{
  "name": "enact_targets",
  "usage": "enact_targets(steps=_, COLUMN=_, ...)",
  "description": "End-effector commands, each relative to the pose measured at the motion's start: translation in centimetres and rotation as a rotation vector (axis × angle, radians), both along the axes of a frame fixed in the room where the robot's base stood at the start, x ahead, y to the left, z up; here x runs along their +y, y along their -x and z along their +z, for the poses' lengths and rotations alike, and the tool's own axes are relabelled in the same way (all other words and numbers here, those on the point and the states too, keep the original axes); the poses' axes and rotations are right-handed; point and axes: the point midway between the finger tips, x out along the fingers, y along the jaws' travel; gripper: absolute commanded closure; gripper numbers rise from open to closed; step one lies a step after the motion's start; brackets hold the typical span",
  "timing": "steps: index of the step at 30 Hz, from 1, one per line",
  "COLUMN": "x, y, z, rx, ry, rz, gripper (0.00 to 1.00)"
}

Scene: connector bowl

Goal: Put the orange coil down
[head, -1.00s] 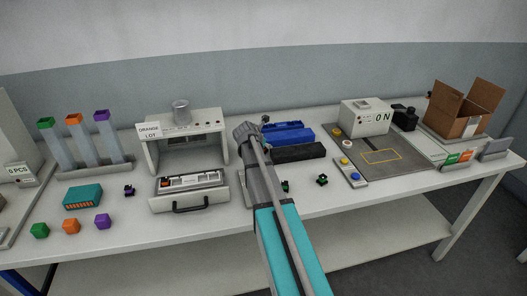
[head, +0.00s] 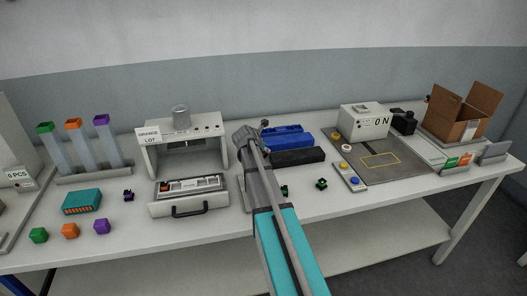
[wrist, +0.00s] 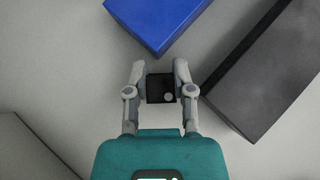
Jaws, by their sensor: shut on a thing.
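In the wrist view my gripper (wrist: 160,67) is shut on a small square black part (wrist: 155,90) with a pale round spot. I take this part as the orange coil, but no orange shows on it. It is over bare light table top (wrist: 80,60), and I cannot tell whether it touches it. A blue bin (wrist: 155,18) is ahead and a black bin (wrist: 270,70) is to the right, both apart from my fingers. In the head view my arm hides the held part and most of my gripper.
The blue bin (head: 288,137) and black bin (head: 298,157) also show in the head view. Small dark parts with green (head: 321,184) and purple (head: 128,195) lie on the table. A grey station marked "ORANGE LOT" (head: 183,140) has its drawer (head: 190,207) out. An open cardboard box (head: 455,120) stands far right.

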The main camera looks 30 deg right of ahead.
Motion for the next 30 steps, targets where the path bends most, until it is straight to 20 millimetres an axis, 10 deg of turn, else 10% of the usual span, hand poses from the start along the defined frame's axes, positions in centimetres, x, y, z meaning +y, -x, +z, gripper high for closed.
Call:
enact_targets(steps=14, x=0.0, y=0.0, z=3.5, rx=0.0, ry=0.0, rz=0.0, gripper=1.0)
enact_targets(steps=30, x=2.0, y=5.1, z=9.7, rx=0.001, ry=0.0, rz=0.001, gripper=1.0)
